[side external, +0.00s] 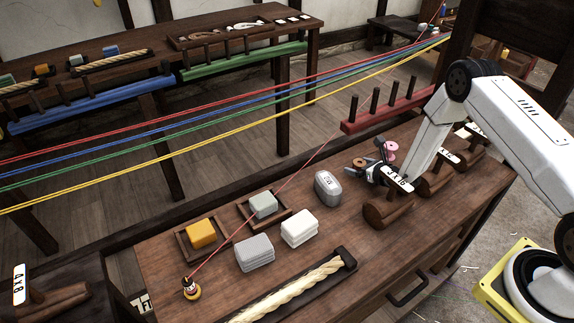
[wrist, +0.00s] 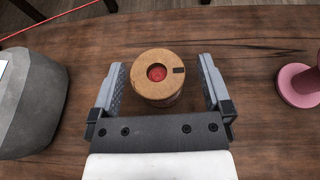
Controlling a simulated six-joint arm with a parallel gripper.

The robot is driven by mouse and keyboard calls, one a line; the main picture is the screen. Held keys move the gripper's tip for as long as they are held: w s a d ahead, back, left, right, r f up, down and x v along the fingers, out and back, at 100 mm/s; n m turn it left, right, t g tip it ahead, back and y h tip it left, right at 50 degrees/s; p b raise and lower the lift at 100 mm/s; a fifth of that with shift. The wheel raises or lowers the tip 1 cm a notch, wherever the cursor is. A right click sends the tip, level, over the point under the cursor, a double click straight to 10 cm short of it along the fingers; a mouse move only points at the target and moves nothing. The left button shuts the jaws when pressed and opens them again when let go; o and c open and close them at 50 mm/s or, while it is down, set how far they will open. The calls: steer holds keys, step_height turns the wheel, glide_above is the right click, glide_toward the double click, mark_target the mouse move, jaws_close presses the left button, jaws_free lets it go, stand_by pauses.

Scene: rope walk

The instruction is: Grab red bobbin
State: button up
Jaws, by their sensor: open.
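A bobbin (wrist: 158,92) with a round tan top and a red centre stands upright on the wooden bench in the wrist view. I take it to be the red bobbin; its side is mostly hidden under the top. My gripper (wrist: 162,74) is open, with one finger to the left of the bobbin and one to the right. Gaps show between the fingers and the bobbin.
A pink bobbin (wrist: 298,84) stands to the right in the wrist view. A grey faceted weight (wrist: 30,105) stands close on the left. In the side view, wooden cylinders with tags (side external: 388,208) lie beside my gripper. Coloured cords (side external: 290,92) stretch across behind the bench.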

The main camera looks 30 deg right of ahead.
steer(key=shift+w+f, duration=0.15)
steer(key=shift+w, duration=0.2)
stand_by(0.3)
steer(key=c, duration=1.3)
steer(key=shift+r, duration=5.05)
